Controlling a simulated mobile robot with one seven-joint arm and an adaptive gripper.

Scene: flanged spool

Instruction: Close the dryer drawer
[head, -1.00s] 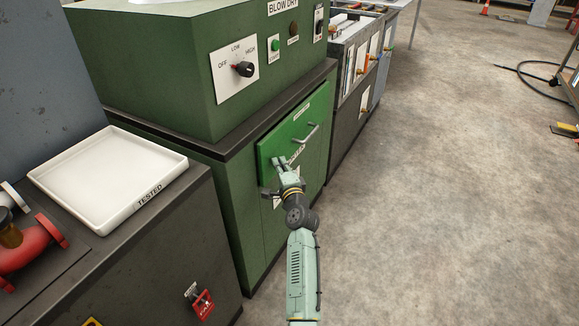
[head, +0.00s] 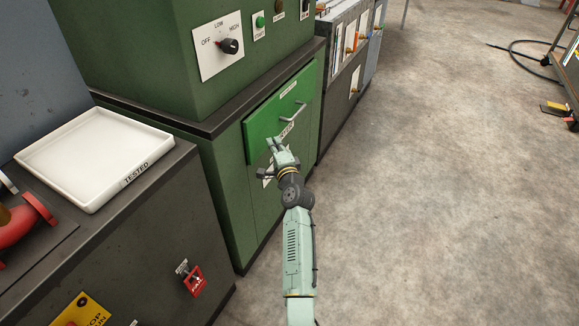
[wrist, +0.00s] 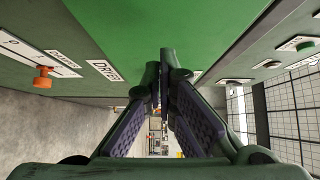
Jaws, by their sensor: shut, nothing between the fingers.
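The dryer is a dark green cabinet with a bright green drawer front (head: 262,127) that carries a bar handle (head: 293,112). The front looks nearly flush with the cabinet; I cannot tell if a small gap remains. My gripper (head: 272,145) is shut and empty, with its fingertips at the lower left part of the drawer front, left of and below the handle. In the wrist view the shut fingertips (wrist: 163,68) reach up to the bright green panel (wrist: 170,25). They look very close to it or touching. My gripper and wrist hide part of the label below.
The dryer's control box with a black knob (head: 229,46) is above the drawer. A white TESTED tray (head: 90,160) lies on the dark bench at left, which has a red lockout tag (head: 194,279). Open concrete floor (head: 430,200) is at right.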

